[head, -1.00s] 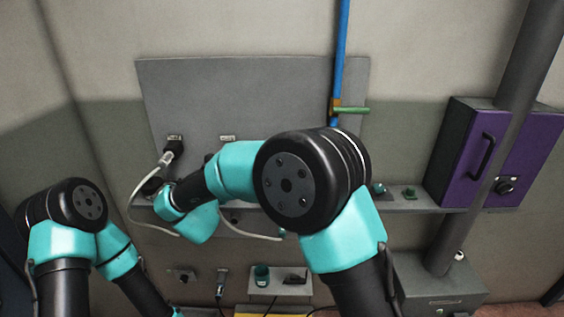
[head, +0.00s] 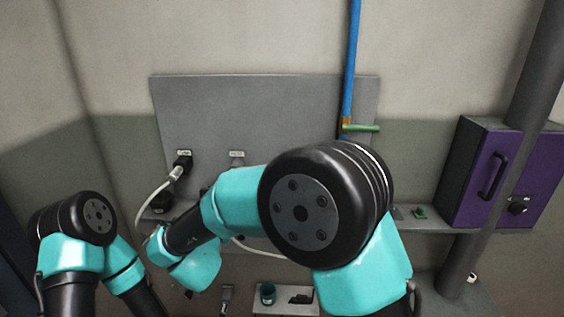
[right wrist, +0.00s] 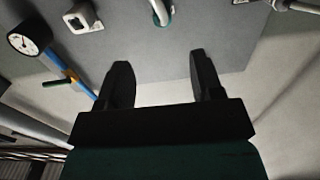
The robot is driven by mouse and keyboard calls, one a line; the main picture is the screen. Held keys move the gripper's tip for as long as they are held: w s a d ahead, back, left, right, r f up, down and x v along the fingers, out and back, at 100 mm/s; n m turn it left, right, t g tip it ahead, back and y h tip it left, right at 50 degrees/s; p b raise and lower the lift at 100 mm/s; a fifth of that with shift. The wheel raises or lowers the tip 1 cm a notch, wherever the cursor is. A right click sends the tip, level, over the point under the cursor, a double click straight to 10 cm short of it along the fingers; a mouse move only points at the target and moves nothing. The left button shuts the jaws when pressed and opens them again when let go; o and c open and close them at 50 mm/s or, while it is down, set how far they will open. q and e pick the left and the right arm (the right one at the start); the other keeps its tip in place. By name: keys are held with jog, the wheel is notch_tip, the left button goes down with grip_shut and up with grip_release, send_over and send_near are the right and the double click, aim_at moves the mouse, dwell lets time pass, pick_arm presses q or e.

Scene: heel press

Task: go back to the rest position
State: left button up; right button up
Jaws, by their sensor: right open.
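My right gripper (right wrist: 161,85) is open in the right wrist view, with its two dark fingers apart and nothing between them. It points toward the grey panel (right wrist: 150,40). In the head view my right arm reaches left across the front of the panel (head: 270,100), and its gripper is hidden. My left arm stands folded at the lower left of the head view, and its gripper is out of the picture.
A purple-doored cabinet (head: 535,185) and a thick grey pipe (head: 535,75) stand at the right. A blue pipe (head: 351,60) with a green lever (head: 363,128) runs down the panel. A narrow shelf (head: 450,218) crosses below. A gauge (right wrist: 28,39) shows in the right wrist view.

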jog(key=w+d+f+n+g+y, duration=0.1)
jog(key=w+d+f+g+y, duration=0.1)
jog(key=d+f, duration=0.65)
jog(key=w+d+f+n+g+y, duration=0.1)
jog(key=d+f+g, duration=0.2)
jog(key=d+f, duration=0.55)
jog(key=s+d+f+g+y, duration=0.15)
jog(key=s+d+f, duration=0.25)
jog(key=f, duration=0.4)
jog(key=s+d+f+g, duration=0.3)
jog(key=d+f, duration=0.2)
jog(key=f, duration=0.2)
jog(key=s+d+f+m+g+y, duration=0.1)
jog(key=s+d+f+g, duration=0.2)
jog(key=s, duration=0.6)
jog(key=s+d+f+m+g, duration=0.1)
jog(key=s+d+f+g, duration=0.3)
jog(key=s, duration=0.6)
notch_tip(320, 180, down, 3)
jog(key=shift+s+d+m+y, duration=0.25)
jog(key=shift+d+m+y, duration=0.1)
jog(key=shift+d, duration=0.6)
